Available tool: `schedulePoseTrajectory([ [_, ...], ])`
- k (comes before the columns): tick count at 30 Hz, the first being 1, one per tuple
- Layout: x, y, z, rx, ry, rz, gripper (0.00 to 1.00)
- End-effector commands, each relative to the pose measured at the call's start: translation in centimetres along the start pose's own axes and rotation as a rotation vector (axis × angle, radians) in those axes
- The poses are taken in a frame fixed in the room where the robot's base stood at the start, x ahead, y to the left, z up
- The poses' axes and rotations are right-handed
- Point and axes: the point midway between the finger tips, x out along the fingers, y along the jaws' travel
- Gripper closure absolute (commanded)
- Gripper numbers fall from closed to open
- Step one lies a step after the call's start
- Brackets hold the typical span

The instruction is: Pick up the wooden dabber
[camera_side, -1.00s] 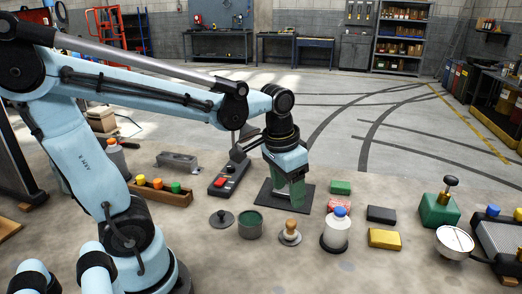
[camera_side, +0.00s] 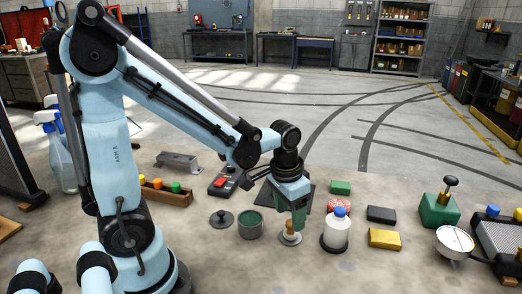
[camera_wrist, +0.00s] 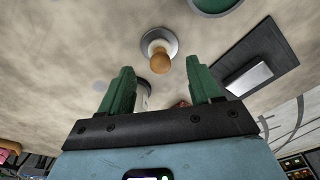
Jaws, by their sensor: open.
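The wooden dabber (camera_side: 290,228) has a rounded tan knob and stands on a round grey base (camera_side: 290,240). My gripper (camera_side: 298,222) has green fingers and points down right at the dabber, partly overlapping it in the side view. In the wrist view the dabber (camera_wrist: 160,58) shows between and just beyond the fingertips of my gripper (camera_wrist: 158,72). The fingers are spread apart with nothing held between them. Whether they flank the knob in height is hard to tell.
A green-topped open tin (camera_side: 250,224) stands close left of the dabber, with a dark lid (camera_side: 221,218) beyond. A white bottle with a blue cap (camera_side: 337,230) stands close right. A dark mat (camera_wrist: 238,82) with a pale block lies nearby. Colored blocks sit farther right.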

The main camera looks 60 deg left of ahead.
Motion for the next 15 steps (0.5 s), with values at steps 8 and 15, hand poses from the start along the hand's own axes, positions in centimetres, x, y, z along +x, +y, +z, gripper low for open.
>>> schedulePoseTrajectory([
  [8, 3.0, 0.0, -0.2, 0.000, 0.000, 0.000, 0.37],
  [15, 4.7, 0.0, -0.2, 0.001, 0.004, 0.001, 0.37],
])
